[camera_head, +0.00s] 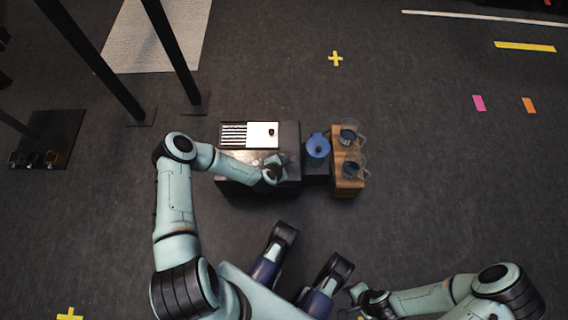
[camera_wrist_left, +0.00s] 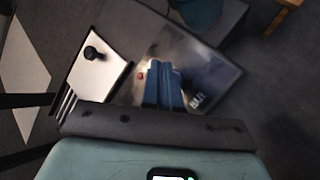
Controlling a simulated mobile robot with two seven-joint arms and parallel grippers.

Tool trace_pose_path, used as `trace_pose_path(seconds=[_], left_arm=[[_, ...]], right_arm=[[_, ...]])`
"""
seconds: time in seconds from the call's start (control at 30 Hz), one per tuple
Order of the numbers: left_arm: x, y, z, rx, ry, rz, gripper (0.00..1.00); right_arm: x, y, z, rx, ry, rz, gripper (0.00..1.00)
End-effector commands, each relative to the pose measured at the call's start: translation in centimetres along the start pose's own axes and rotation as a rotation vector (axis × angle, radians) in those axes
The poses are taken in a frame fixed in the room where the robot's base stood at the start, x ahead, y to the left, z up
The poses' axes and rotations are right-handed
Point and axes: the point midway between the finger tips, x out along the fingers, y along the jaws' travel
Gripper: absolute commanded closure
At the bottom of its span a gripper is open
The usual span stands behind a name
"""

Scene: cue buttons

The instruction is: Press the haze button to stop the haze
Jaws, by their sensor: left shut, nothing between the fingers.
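My left gripper (camera_head: 274,174) is over the dark box (camera_head: 289,134) on the table, near its front right part. In the left wrist view its blue fingers (camera_wrist_left: 163,86) are together with nothing between them. A small red spot, perhaps a button (camera_wrist_left: 141,76), shows just left of the fingers on the dark glossy top. Whether the fingers touch the top is not clear. A white panel with a black knob (camera_wrist_left: 93,53) lies beside it; the knob also shows in the head view (camera_head: 271,132). My right gripper (camera_head: 362,297) is low at the right, its jaws too small to read.
A blue jug (camera_head: 317,147) stands right of the box. A wooden stand (camera_head: 349,184) with two clear glass vessels is further right. Black posts (camera_head: 172,50) rise at the upper left. The dark floor at the right is mostly open, with coloured tape marks.

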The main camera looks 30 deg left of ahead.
Motion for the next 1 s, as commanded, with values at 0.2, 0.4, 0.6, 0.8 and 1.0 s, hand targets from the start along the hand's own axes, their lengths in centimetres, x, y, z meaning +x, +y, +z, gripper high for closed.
trace_pose_path(seconds=[0.2, 0.4, 0.6, 0.8, 1.0], left_arm=[[-1.9, 1.4, 1.4, 0.0, -0.001, 0.002, 1.0], [-3.0, 2.2, 2.2, 0.0, -0.001, 0.002, 1.0], [-2.9, 2.1, 2.1, 0.0, 0.0, 0.0, 1.0], [-2.9, 2.1, 2.1, 0.0, 0.0, 0.0, 1.0], [-2.9, 2.1, 2.1, 0.0, 0.0, 0.0, 1.0]], right_arm=[[-2.5, -0.3, 0.4, -0.001, 0.006, -0.003, 0.57], [-3.9, -0.5, 0.6, -0.002, 0.01, -0.005, 0.57], [-3.7, -0.5, 0.6, -0.002, 0.009, -0.005, 0.57], [-3.7, -0.5, 0.6, -0.002, 0.009, -0.005, 0.57], [-3.7, -0.5, 0.6, -0.002, 0.009, -0.005, 0.57]])
